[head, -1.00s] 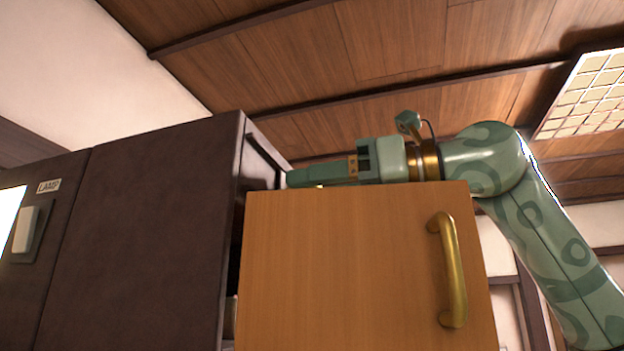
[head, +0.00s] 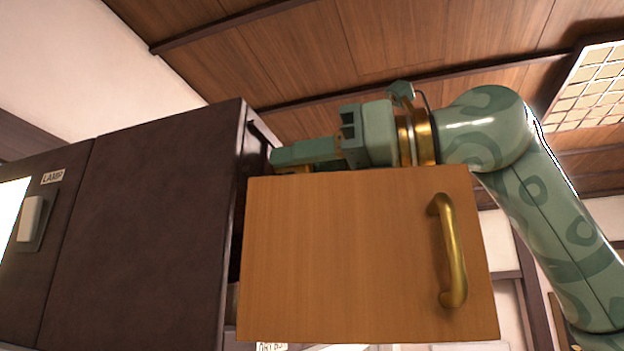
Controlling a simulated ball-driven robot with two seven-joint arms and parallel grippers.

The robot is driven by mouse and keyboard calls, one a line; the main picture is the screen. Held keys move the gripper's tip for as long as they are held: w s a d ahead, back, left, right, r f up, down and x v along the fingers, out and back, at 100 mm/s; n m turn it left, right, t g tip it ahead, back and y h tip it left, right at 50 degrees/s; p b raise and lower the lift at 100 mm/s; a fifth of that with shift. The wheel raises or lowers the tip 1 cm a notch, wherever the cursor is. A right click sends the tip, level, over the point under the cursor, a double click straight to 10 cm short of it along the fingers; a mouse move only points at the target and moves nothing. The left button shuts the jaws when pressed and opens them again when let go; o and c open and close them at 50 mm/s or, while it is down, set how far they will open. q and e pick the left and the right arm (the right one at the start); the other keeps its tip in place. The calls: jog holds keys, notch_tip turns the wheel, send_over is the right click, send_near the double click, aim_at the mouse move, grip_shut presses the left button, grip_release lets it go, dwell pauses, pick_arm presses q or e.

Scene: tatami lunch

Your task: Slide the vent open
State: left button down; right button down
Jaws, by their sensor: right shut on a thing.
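My right gripper (head: 282,157) comes in from the right, above the top edge of an open wooden door (head: 345,255). Its green fingers point left to the side of a dark cabinet (head: 150,220). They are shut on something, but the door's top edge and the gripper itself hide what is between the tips. I cannot make out the vent clearly. A dark rail (head: 264,133) runs along the cabinet's upper side edge, close to the fingertips. My left gripper is not in view.
The door has a brass handle (head: 452,250) and stands just below my right gripper. A switch (head: 31,219) sits under a LAMP label (head: 52,177) at the left. A partly hidden label (head: 272,346) shows below the door. The space above the cabinet is clear.

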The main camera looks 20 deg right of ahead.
jog(key=shift+s+a, duration=0.1)
jog(key=shift+s, duration=0.1)
jog(key=shift+w, duration=0.15)
jog(key=c, duration=1.4)
grip_release()
jog(key=shift+c, duration=0.2)
jog(key=shift+o, duration=1.2)
jog(key=shift+s, duration=0.25)
jog(key=shift+d, duration=0.3)
jog(key=b+v, duration=0.1)
jog(key=v, duration=1.5)
jog(key=shift+s+a+b, duration=0.15)
jog(key=shift+b, duration=0.15)
